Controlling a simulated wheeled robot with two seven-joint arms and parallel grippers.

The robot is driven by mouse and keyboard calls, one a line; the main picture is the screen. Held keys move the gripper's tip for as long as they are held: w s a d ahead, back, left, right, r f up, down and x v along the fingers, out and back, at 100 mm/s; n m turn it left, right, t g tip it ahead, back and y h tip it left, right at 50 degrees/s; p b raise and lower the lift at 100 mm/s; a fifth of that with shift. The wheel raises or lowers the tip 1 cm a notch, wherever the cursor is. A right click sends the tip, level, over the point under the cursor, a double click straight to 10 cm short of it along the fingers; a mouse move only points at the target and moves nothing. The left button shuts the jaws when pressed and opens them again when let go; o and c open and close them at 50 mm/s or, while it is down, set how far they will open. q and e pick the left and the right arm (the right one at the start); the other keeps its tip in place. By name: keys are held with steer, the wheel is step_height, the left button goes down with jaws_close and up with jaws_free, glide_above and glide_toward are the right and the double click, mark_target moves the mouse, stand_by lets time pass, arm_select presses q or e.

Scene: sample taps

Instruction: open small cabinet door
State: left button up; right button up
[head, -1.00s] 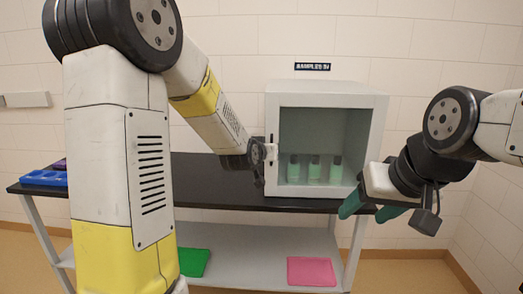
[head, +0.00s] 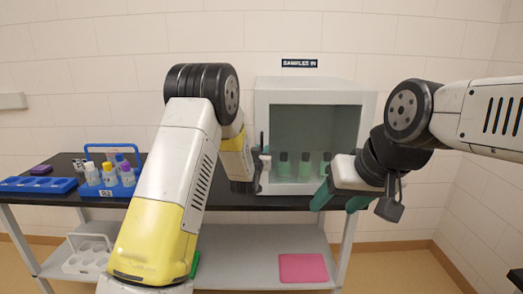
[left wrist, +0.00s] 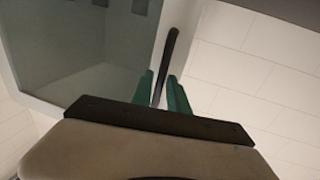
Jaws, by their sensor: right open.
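The small cabinet (head: 365,103) is a pale box on the black table, with a dark, see-through front. That front looks closed, and several green-tinted vials (head: 305,165) show behind it. A dark upright handle (left wrist: 171,48) is at the door's edge in the left wrist view. My left gripper (left wrist: 161,84) has its green fingers close on both sides of the handle and appears shut on it. In the head view my left arm hides most of that gripper. My right gripper (head: 338,201) is open and empty, at the cabinet's lower right corner.
On the table at left are a blue tray (head: 38,185) and a blue carrier (head: 108,190) with several capped bottles. A white rack (head: 86,258) and a pink sheet (head: 302,267) lie on the lower shelf. A label (head: 299,63) is on the wall.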

arm_select(q)
steer(key=shift+w+d, duration=0.1)
steer(key=shift+w, duration=0.45)
steer(key=shift+c, duration=0.4)
jaws_close()
stand_by(0.6)
